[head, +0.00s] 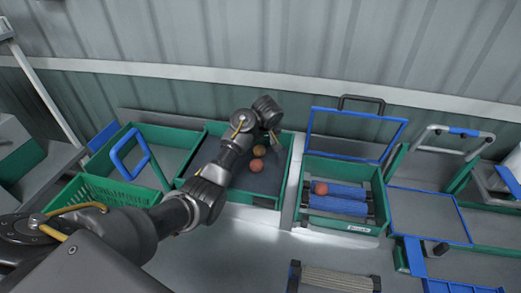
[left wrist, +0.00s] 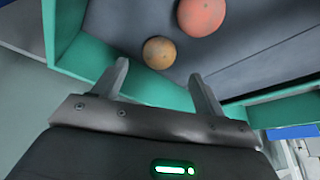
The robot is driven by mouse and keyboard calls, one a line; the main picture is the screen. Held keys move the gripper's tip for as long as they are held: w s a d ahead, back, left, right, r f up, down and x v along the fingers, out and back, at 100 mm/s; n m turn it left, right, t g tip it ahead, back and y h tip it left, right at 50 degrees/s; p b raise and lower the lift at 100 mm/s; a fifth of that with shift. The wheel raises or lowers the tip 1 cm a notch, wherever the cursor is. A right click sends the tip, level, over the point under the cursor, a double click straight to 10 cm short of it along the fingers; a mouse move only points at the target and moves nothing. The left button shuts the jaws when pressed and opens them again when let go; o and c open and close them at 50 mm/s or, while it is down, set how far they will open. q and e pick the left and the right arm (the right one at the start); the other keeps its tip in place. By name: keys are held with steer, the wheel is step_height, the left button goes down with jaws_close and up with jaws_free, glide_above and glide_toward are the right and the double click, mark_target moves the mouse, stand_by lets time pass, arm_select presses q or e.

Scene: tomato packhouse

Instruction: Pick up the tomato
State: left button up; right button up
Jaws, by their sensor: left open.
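Two tomatoes lie on the dark floor of a green-walled bin (head: 231,196). One is orange-yellow (head: 259,149) and the other is redder (head: 256,166), close beside it. My left gripper (head: 274,134) is over the bin's right part, near the orange one. In the left wrist view the left gripper (left wrist: 162,80) is open, with nothing between its fingers. The orange tomato (left wrist: 159,53) shows just beyond the gap between the fingertips, and the red tomato (left wrist: 201,15) is farther off at the top edge. My right gripper is not in view.
To the right, a green crate (head: 342,222) with blue rollers holds another reddish tomato (head: 321,188). A blue-framed panel (head: 355,137) stands behind it. To the left are a green bin with a blue handle (head: 133,171) and a green basket (head: 128,194). A corrugated wall closes the back.

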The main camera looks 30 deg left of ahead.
mark_target(260, 148)
arm_select(q)
steer(key=shift+a+f, duration=0.15)
steer(key=shift+f, duration=0.15)
steer(key=shift+f+p, duration=0.25)
steer(key=shift+p, duration=0.05)
steer(key=p+x, duration=0.1)
steer(key=x, duration=0.2)
steer(key=shift+w+f, duration=0.25)
steer(key=shift+w+a+f, duration=0.15)
steer(key=shift+f, duration=0.4)
steer(key=shift+c, duration=0.7)
steer(key=c, duration=0.7)
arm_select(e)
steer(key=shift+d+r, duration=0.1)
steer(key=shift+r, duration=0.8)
